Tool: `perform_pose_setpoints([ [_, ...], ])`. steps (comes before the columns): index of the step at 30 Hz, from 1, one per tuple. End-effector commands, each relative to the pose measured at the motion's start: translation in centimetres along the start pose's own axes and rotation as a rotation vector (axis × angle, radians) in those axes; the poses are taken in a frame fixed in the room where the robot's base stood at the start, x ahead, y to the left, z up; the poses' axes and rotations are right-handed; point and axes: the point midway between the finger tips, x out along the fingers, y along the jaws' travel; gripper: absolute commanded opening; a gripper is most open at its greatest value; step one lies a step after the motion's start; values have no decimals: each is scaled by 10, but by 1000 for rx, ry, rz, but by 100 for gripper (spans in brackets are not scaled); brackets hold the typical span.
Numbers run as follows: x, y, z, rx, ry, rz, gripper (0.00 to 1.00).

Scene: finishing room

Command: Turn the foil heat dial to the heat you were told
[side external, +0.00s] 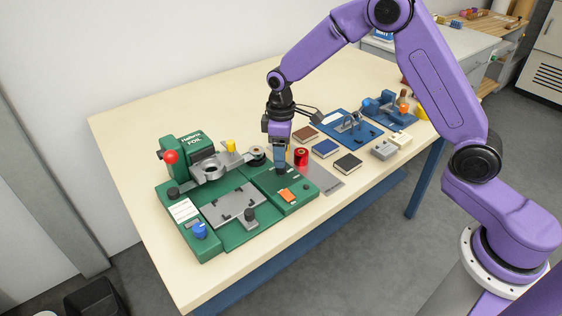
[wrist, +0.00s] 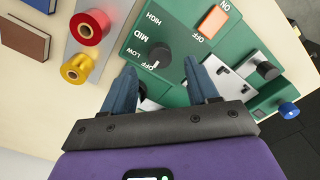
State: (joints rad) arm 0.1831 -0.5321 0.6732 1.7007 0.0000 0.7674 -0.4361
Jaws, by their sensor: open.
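The foil heat dial (wrist: 157,56) is a round black knob on the green foil machine (wrist: 178,30). Beside it are the white labels OFF, LOW, MID and HIGH. A white mark shows at its lower edge near OFF, too small to read surely. My gripper (wrist: 162,74) is open, its blue fingers apart, with the dial showing between and just beyond their tips. In the side view my gripper (side external: 280,167) points down over the machine's right part and largely hides the dial. I cannot tell whether a finger touches it.
An orange ON/OFF switch (wrist: 212,20) sits near the dial. A red foil roll (wrist: 90,28) and a gold one (wrist: 77,67) stand on a grey mat (side external: 327,180) close by. A red-knobbed lever (side external: 171,157) rises at the machine's far left. Books (side external: 347,163) lie to the right.

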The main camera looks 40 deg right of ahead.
Motion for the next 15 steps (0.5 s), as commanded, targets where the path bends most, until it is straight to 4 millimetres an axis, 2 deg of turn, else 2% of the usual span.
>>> perform_pose_setpoints([
  [1,9,0,1,1,-4,-2,59],
  [6,30,0,1,0,-3,-1,59],
  [15,40,0,0,0,0,0,59],
])
